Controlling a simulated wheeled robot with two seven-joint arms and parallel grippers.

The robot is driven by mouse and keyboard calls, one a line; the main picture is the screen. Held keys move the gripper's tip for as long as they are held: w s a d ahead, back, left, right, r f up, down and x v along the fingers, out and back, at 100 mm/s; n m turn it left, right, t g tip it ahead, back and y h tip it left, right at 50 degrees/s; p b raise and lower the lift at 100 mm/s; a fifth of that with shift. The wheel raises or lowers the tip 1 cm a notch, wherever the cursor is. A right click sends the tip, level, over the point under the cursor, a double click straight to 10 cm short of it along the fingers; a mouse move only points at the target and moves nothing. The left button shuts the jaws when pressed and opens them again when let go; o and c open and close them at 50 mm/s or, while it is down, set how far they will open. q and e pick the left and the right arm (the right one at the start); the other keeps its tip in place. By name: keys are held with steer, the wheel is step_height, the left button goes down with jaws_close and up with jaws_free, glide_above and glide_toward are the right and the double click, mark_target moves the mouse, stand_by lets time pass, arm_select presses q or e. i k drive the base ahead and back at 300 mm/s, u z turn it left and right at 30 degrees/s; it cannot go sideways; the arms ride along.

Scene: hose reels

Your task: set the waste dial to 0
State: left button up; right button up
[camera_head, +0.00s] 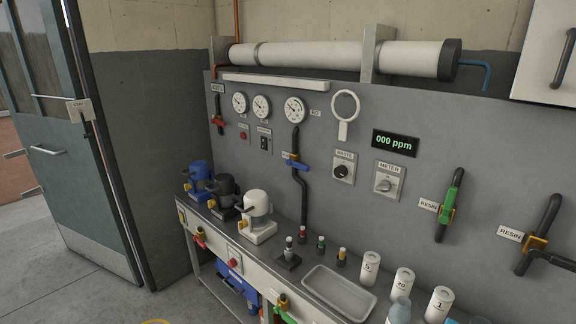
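The waste dial (341,172) is a small round black knob on a light square plate, under a label reading WASTE. The knob's pointer and scale marks are too small to read. Neither of my grippers shows in the head view, and nothing covers the waste dial.
A display (395,143) above the dials reads 000 ppm. A bench below carries a shallow tray (339,293), several white canisters (370,268) and small bottles. A black pipe with a blue valve handle (297,165) is left of the dial.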

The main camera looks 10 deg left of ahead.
mark_target(341, 171)
steer(key=z, duration=0.5)
steer(key=k, duration=0.65)
steer(key=z, duration=0.65)
steer(key=i, duration=1.45)
steer(key=u, duration=0.85)
